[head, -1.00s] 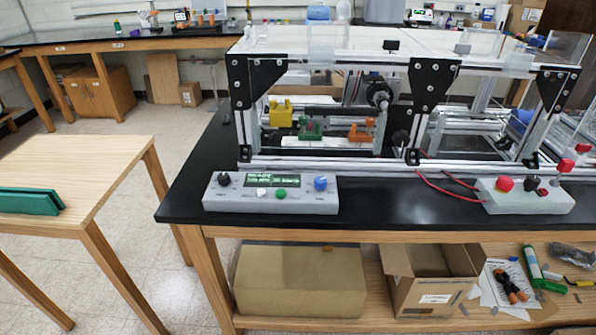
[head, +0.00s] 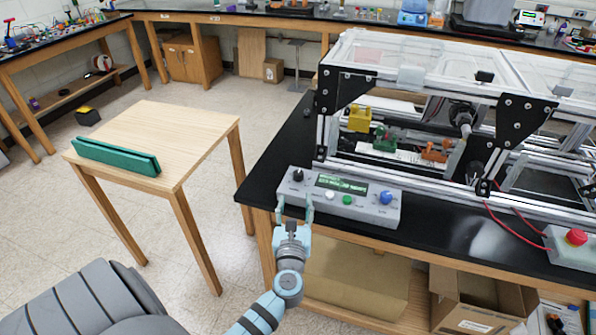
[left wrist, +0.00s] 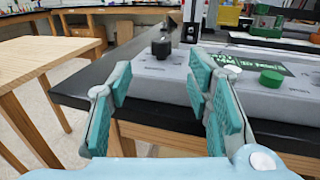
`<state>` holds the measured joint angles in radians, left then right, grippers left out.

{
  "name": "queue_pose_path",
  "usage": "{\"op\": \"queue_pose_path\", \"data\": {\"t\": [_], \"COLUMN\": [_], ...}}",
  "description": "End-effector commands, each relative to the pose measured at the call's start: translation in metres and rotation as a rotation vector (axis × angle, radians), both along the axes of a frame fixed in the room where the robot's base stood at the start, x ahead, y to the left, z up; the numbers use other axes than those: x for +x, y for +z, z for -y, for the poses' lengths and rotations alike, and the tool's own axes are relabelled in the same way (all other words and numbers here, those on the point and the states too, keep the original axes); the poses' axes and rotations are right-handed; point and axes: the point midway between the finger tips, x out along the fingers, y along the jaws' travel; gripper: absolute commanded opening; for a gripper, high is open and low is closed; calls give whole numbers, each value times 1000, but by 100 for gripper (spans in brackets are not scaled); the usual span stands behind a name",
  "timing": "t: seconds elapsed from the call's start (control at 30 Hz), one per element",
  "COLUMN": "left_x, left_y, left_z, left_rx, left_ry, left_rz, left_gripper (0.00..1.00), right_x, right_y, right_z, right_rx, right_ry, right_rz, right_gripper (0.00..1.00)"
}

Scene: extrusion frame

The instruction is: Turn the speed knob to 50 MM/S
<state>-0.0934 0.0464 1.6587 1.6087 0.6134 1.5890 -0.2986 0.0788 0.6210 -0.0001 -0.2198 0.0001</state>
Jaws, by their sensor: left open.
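The grey control box (head: 340,199) sits at the near left of the black bench. My left gripper (head: 295,209) is open and empty at the box's front left edge. In the left wrist view the black knob (left wrist: 161,46) stands upright beyond and between the spread fingers, apart from them. My right gripper is not in view.
The aluminium extrusion frame (head: 440,195) stands just behind the box. A red emergency button (head: 576,237) on another box is at the right, with red wires. A wooden table (head: 190,125) with a green slab (head: 117,157) stands at the left, with clear floor between.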

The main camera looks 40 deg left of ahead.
Motion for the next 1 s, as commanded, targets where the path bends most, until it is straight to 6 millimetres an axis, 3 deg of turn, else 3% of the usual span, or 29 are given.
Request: {"op": "queue_pose_path", "data": {"t": [0.5, 0.7, 0.93, 1.0], "left_x": [87, 99, 100, 100], "left_y": [-2, -1, -1, -1], "left_z": [-60, -69, -69, -69], "left_rx": [6, 7, 6, 6], "left_ry": [-2, -2, -3, -3], "left_rz": [-3, -5, -5, -5], "left_gripper": [46, 46, 46, 38], "right_x": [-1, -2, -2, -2], "right_y": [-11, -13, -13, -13], "right_z": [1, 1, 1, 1], "right_rx": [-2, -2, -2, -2], "right_ry": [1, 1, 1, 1], "right_rz": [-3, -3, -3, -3], "right_gripper": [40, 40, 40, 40]}}
